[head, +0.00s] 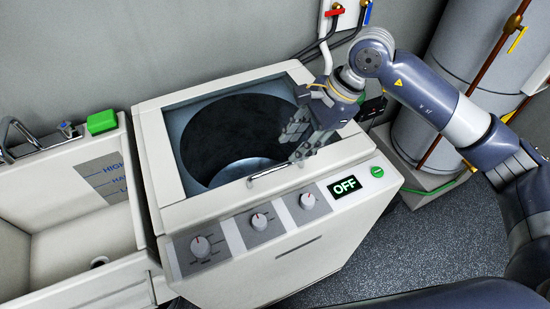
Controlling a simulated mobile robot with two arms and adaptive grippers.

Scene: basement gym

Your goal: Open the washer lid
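The white washer (285,245) stands in the middle of the head view. Its lid (158,150) appears to lie flat on top, a pale frame around a large window through which the dark drum (235,130) shows. A slim metal lid handle (268,174) runs along the front edge of the lid. My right gripper (290,147) reaches in from the right over the lid's right part, with its fingertips just above and behind the right end of the handle. Its fingers look apart, with nothing between them; contact with the lid cannot be told. My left gripper is out of view.
A utility sink (60,215) with a tap adjoins the washer on the left, with a green sponge (101,122) on its rim. Control knobs and an "OFF" display (345,187) line the front. Pipes, hoses and a grey tank (470,60) stand at right. Speckled floor (400,245) is clear.

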